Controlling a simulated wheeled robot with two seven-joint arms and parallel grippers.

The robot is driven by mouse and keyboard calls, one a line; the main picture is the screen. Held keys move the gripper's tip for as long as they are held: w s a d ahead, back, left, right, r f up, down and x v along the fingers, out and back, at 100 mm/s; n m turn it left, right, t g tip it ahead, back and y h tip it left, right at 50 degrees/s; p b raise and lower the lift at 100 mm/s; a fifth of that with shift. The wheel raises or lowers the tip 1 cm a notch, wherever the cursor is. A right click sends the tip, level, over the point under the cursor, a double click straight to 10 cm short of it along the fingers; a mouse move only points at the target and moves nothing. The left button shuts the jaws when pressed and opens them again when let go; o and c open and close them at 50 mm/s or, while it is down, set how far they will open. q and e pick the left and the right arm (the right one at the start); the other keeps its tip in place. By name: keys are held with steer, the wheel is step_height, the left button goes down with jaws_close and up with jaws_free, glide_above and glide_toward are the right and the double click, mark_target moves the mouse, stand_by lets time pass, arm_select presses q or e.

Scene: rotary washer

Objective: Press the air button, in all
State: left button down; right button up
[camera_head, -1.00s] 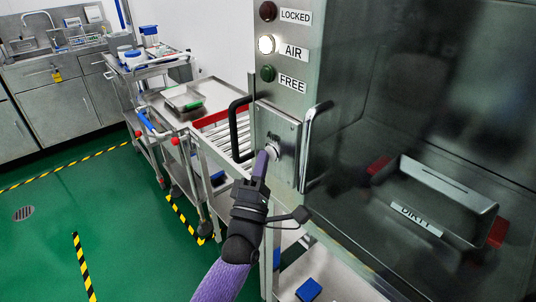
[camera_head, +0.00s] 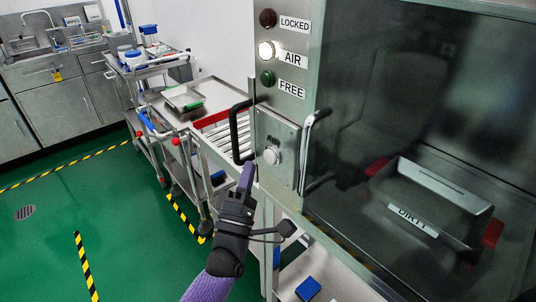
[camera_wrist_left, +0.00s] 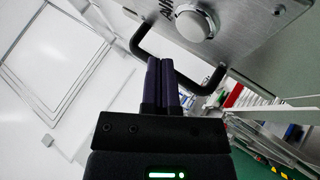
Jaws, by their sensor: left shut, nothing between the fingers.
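The round silver button (camera_head: 271,155) sits on a metal plate on the washer's front post. It also shows in the left wrist view (camera_wrist_left: 195,24), beside lettering I cannot fully read. Above it, the lamp beside the AIR label (camera_head: 266,50) glows white. The LOCKED lamp (camera_head: 268,18) is dark red and the FREE lamp (camera_head: 268,78) dark green, both unlit. My left gripper (camera_head: 247,171) is shut and empty, its purple fingertips below and left of the button, apart from it. In the left wrist view the shut fingers (camera_wrist_left: 161,64) point toward the black handle. My right gripper is not in view.
A black handle (camera_head: 234,132) stands just left of the button, and a silver door handle (camera_head: 308,150) just right. Behind the glass is a metal bin labelled DIRTY (camera_head: 450,190). Steel trolleys (camera_head: 160,100) stand at the left; green floor is open there.

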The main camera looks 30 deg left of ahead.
arm_select(q)
steer(key=s, duration=0.1)
steer(key=s+a+p, duration=0.1)
steer(key=s, duration=0.1)
steer(key=shift+a, duration=0.15)
stand_by(0.6)
steer(key=s+d+f+m+g+h, duration=0.25)
steer(key=f+m+g, duration=0.2)
steer(key=f, duration=0.55)
steer(key=s+d+f+m+g+h, duration=0.1)
steer(key=s+f+m+g, duration=0.35)
steer(key=f, duration=0.65)
steer(key=s+d+f+m+g+h, duration=0.25)
steer(key=f+m, duration=0.25)
steer(key=f, duration=0.5)
steer(key=s+f+m+g, duration=0.3)
steer(key=s+f+g, duration=0.1)
steer(key=s, duration=0.5)
steer(key=s+f+m+g, duration=0.4)
steer(key=s, duration=0.5)
steer(key=s+f+m+g+y, duration=0.1)
steer(key=s+f+m+g, duration=0.2)
steer(key=s, duration=0.6)
steer(key=shift+d+f+m+g, duration=0.3)
steer(key=shift+f+g, duration=0.15)
steer(key=shift+f, duration=0.45)
